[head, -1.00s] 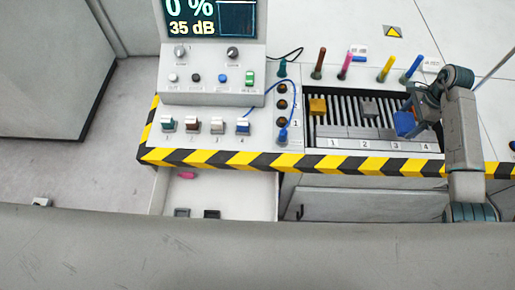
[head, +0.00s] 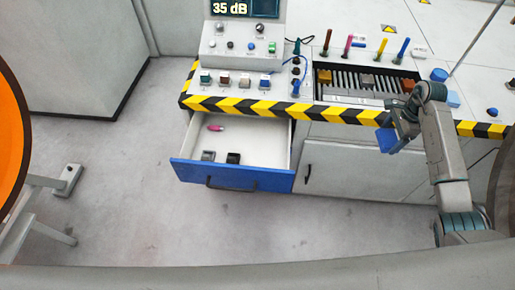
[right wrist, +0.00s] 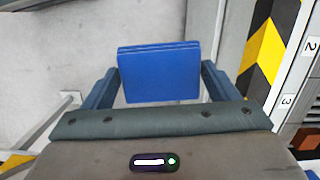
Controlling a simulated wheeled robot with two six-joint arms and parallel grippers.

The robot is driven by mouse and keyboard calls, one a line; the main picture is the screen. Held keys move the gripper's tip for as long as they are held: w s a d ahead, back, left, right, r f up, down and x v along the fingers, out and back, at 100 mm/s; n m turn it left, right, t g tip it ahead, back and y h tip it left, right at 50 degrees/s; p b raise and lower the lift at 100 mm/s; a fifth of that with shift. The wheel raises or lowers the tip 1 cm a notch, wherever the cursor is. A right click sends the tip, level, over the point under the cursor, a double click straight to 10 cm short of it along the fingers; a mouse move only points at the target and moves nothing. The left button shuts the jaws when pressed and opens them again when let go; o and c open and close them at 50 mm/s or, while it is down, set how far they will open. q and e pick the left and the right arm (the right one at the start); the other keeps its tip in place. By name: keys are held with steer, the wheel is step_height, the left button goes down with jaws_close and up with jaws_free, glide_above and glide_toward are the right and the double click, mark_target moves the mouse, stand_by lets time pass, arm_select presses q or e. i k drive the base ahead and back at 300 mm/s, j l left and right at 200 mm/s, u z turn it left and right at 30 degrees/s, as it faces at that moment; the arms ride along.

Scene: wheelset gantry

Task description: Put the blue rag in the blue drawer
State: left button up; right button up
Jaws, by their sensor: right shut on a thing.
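The blue rag (head: 386,141) looks like a folded, flat blue block. My right gripper (head: 394,138) is shut on it and holds it in the air in front of the striped bench edge. In the right wrist view the rag (right wrist: 158,72) sits between the two fingers. The blue drawer (head: 235,179) stands pulled open under the bench, to the left of my right gripper. A pink object (head: 215,128) and two small dark or grey blocks (head: 232,158) lie inside it. My left gripper is not in view.
The bench edge has yellow-black stripes (head: 330,113). Above it are a slotted rack (head: 345,78), several upright coloured markers and a control panel (head: 240,47). A closed grey cabinet door (head: 350,170) is right of the drawer. Floor in front is clear; an orange round thing (head: 10,140) is far left.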

mark_target(264, 162)
steer(key=u, duration=0.45)
steer(key=l+u, duration=0.1)
steer(key=u, duration=0.75)
steer(key=k+u, duration=0.1)
steer(key=u, duration=0.35)
steer(key=k+l+u, duration=0.1)
steer(key=k+l, duration=0.35)
steer(key=k+l+u, duration=0.1)
steer(key=k+l, duration=0.35)
steer(key=k, duration=0.2)
